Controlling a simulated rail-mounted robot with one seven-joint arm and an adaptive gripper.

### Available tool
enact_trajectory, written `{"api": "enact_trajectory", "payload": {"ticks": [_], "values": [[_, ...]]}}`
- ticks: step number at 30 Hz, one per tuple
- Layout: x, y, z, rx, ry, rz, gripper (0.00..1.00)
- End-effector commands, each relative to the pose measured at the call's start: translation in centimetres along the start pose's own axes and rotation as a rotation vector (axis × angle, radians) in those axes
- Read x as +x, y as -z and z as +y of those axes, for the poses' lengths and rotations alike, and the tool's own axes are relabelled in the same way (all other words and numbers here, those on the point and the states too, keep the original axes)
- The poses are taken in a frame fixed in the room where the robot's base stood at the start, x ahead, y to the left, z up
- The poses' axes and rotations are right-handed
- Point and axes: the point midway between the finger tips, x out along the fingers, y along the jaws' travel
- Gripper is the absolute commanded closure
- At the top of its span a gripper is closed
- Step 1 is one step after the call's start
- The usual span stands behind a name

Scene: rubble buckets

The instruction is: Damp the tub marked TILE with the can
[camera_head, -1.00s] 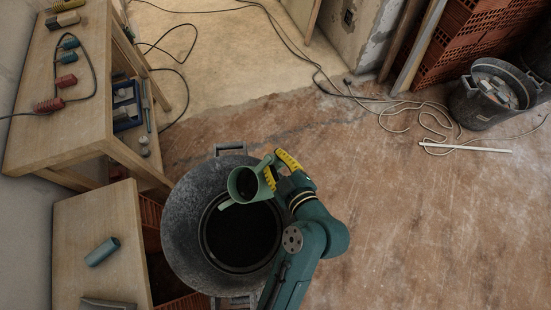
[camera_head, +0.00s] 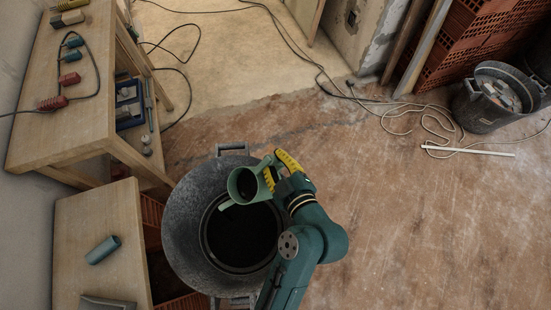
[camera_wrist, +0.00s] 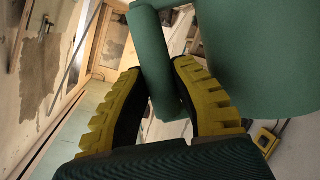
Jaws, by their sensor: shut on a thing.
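My gripper (camera_head: 280,169) is shut on the handle of a green can (camera_head: 243,185). In the wrist view my yellow-ridged fingers (camera_wrist: 158,92) close on the can's handle (camera_wrist: 151,62), with the can's body (camera_wrist: 245,45) at upper right. The can hangs over a big dark round vessel (camera_head: 184,236), near its opening, its spout pointing lower left. No water is seen coming out. A dark tub (camera_head: 477,108) with rubble and a round lid-like piece stands at the far right. No TILE marking is legible on it.
A wooden bench (camera_head: 75,125) with tools stands at the left. A lower table (camera_head: 105,220) holds a teal cylinder (camera_head: 103,250). Cables (camera_head: 440,125) and a white strip (camera_head: 470,151) lie near the tub. Stacked bricks (camera_head: 475,40) stand behind it. The middle floor is clear.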

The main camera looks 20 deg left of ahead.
Motion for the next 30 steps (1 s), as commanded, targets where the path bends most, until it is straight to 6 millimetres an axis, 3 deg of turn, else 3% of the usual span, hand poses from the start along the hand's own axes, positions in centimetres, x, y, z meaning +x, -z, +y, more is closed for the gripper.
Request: {"api": "enact_trajectory", "payload": {"ticks": [18, 30], "values": [[3.2, -7.7, -3.1, 0.491, 0.199, 0.014, 1.00], [3.2, -7.6, -3.1, 0.525, 0.213, 0.016, 1.00]]}}
